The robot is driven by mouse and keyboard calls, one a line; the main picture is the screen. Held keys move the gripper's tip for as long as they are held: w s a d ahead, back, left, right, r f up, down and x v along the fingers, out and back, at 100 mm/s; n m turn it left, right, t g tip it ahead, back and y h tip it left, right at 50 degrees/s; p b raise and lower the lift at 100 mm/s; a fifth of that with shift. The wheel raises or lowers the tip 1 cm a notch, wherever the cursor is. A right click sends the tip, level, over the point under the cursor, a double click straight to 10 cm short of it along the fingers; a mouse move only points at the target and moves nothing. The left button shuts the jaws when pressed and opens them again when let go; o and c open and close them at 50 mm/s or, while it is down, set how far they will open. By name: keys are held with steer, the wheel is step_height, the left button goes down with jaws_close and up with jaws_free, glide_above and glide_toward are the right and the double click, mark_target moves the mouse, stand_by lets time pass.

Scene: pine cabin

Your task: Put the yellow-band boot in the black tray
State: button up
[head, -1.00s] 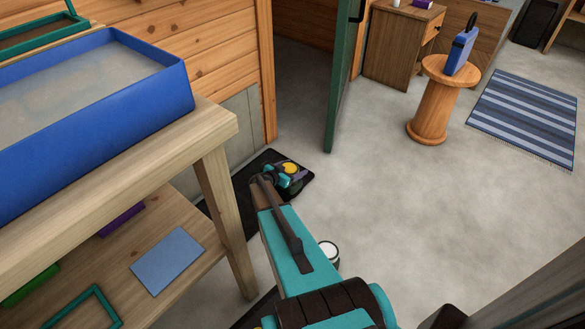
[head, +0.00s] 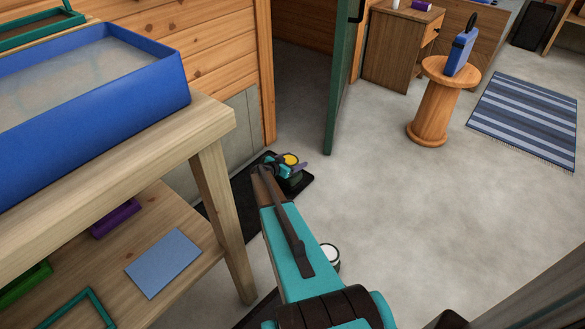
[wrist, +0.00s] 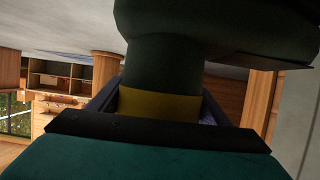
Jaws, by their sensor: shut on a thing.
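The yellow-band boot (wrist: 160,60) is dark green with a yellow band (wrist: 158,104) and fills the middle of the wrist view. My gripper (wrist: 160,112) is shut on it around the band. In the head view my gripper (head: 296,169) is low over the right end of the black tray (head: 242,192). A small dark green part of the boot (head: 294,180) shows below it. The tray lies on the floor by the wall and the doorway. My arm hides part of it, and I cannot tell whether the boot touches it.
A wooden bench (head: 215,180) with a blue bin (head: 90,110) stands at the left. A green door (head: 343,90) is open behind the tray. A white-topped can (head: 330,254) stands beside my arm. The floor to the right is clear up to a wooden spool stand (head: 433,105).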

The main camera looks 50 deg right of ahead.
steer(key=shift+f+b, duration=1)
steer(key=shift+f, duration=0.65)
steer(key=o, duration=1.8)
steer(key=shift+f, duration=0.15)
steer(key=shift+o, duration=0.2)
steer(key=shift+a+r, duration=0.3)
steer(key=shift+r, duration=0.05)
steer(key=w+p+v, duration=0.1)
steer(key=p+v, duration=0.3)
steer(key=v, duration=0.7)
steer(key=shift+s+a, duration=0.15)
steer(key=shift+s, duration=0.35)
steer(key=shift+r, duration=0.1)
steer(key=shift+r, duration=0.1)
